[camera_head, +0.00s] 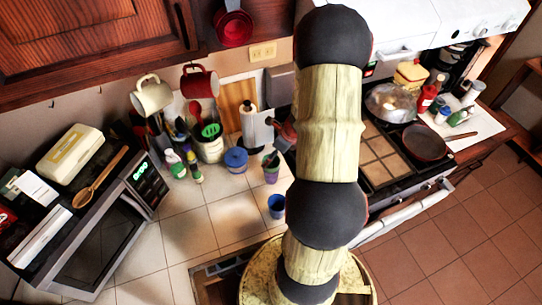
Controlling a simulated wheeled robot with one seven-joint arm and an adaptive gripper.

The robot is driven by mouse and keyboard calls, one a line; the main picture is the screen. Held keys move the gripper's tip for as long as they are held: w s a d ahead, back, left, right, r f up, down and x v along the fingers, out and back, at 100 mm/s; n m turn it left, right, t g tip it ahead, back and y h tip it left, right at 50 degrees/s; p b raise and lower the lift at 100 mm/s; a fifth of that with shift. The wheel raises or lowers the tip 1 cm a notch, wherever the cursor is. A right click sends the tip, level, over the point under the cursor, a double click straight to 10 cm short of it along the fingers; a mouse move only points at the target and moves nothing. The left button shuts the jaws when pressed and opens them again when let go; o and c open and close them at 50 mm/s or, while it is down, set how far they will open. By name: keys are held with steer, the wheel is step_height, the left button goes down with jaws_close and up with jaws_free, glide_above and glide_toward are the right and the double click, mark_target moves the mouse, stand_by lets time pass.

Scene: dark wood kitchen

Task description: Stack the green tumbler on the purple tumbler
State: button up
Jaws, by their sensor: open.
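A small tumbler-like stack (271,174) stands on the pale tiled counter, left of my arm. Its lower part looks purple, with a green band above it. The green part seems to sit on or in the purple one, but the picture is too small to tell how deep. Dark parts at its mouth look like the fingertips of my gripper (271,158), which is open. My arm's thick links hide most of the wrist and the counter behind them.
A blue cup (277,206) stands nearer on the counter. A blue pot (236,160), a utensil crock (210,149) and a paper towel roll (249,120) stand behind and left. A microwave (95,245) is at left; the stove (382,157) is at right.

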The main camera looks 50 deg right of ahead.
steer(key=v, duration=0.6)
steer(key=w+a+r+n, duration=0.2)
steer(key=a+r+n, duration=0.6)
steer(key=a+r, duration=0.15)
steer(key=w+a+r+n, duration=0.3)
steer(key=a+r+n, duration=0.5)
steer(key=a, duration=0.2)
steer(key=s+a+r+n+t, duration=0.1)
steer(key=s+a+r+n, duration=1)
steer(key=n, duration=0.7)
steer(key=s+a, duration=0.1)
steer(key=a, duration=0.2)
steer(key=shift+h+p, duration=0.4)
steer(key=shift+f, duration=0.1)
